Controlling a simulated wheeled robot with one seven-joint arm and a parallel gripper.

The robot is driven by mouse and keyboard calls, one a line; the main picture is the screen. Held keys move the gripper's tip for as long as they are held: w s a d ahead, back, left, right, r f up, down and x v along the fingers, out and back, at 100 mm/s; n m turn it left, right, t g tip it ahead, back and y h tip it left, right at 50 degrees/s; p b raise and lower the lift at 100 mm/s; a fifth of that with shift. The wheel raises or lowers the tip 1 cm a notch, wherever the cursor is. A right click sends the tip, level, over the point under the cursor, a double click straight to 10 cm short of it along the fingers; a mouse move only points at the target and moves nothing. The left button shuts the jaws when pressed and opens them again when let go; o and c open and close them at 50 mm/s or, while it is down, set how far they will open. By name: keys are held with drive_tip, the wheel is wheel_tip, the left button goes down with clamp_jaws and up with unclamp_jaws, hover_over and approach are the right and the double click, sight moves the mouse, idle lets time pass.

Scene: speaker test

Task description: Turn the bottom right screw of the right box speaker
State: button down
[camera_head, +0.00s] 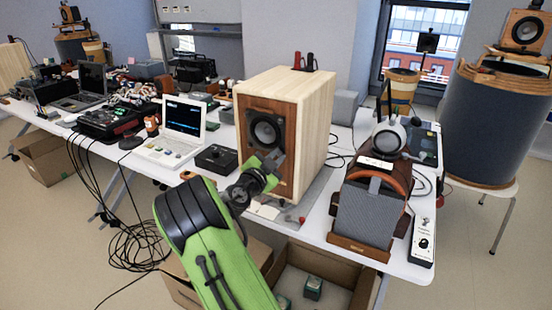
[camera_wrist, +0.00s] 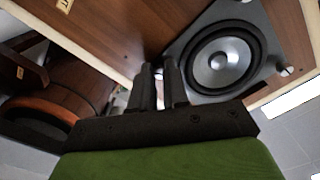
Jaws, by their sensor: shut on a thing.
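The right box speaker (camera_head: 315,120) is a pale wooden box with a darker wood front, standing on the table. Its round black driver (camera_head: 265,132) sits on a square grey plate; the driver also shows in the wrist view (camera_wrist: 220,62). My gripper (camera_head: 270,162) is at the lower right corner of that plate. In the wrist view my gripper's black fingers (camera_wrist: 161,82) are shut on the bottom right screw (camera_wrist: 158,72), which is mostly hidden between them. Another plate screw (camera_wrist: 287,71) shows clear of the fingers.
A brown leather and grey mesh device (camera_head: 370,210) stands right of the speaker, with a headset (camera_head: 388,138) behind it. A white laptop (camera_head: 178,130) and a black box (camera_head: 216,158) are to the left. An open cardboard box (camera_head: 345,275) is below the table edge.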

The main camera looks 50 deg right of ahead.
drive_tip(key=m, duration=0.5)
drive_tip(key=shift+f, duration=0.15)
drive_tip(key=shift+m, duration=0.3)
idle(0.3)
drive_tip(key=c, duration=1.1)
unclamp_jaws()
drive_tip(key=shift+a, duration=0.15)
drive_tip(key=v, duration=1.5)
drive_tip(key=shift+s+a+r, duration=0.1)
drive_tip(key=shift+a+r, duration=0.1)
drive_tip(key=shift+a, duration=0.05)
